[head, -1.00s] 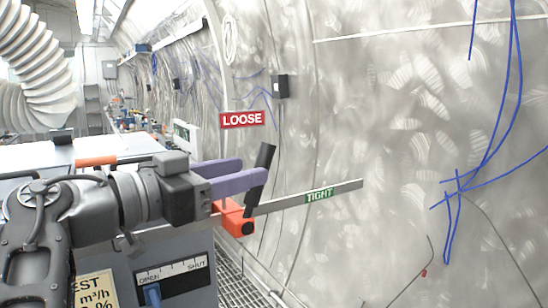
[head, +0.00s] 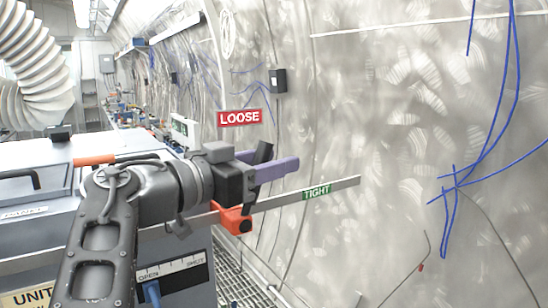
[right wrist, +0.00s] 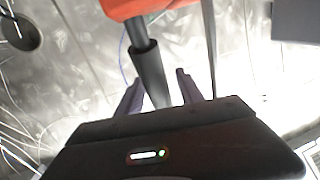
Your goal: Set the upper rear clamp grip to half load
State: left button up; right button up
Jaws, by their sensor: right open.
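The clamp is an orange-red block (head: 234,219) on a steel bar (head: 285,198), with a black grip (head: 263,152) rising from it, its top leaning right. A red LOOSE sign (head: 240,117) is above it and a green TIGHT label (head: 317,191) is on the bar to its right. My right gripper (head: 279,163) has purple fingers level with the grip. In the right wrist view, the fingers (right wrist: 158,79) are apart, with the black grip (right wrist: 150,72) between them and the orange block (right wrist: 135,8) beyond. Contact cannot be told. My left gripper is not in view.
A grey unit (head: 35,235) with an OPEN/SHUT slider (head: 172,271) stands at the lower left. A ribbed white hose (head: 40,70) hangs at the upper left. The bare metal wall (head: 390,120) with blue lines fills the right; the space before it is clear.

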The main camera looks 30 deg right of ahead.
jog(key=shift+d, duration=0.3)
grip_shut()
dwell(0.3)
dwell(1.0)
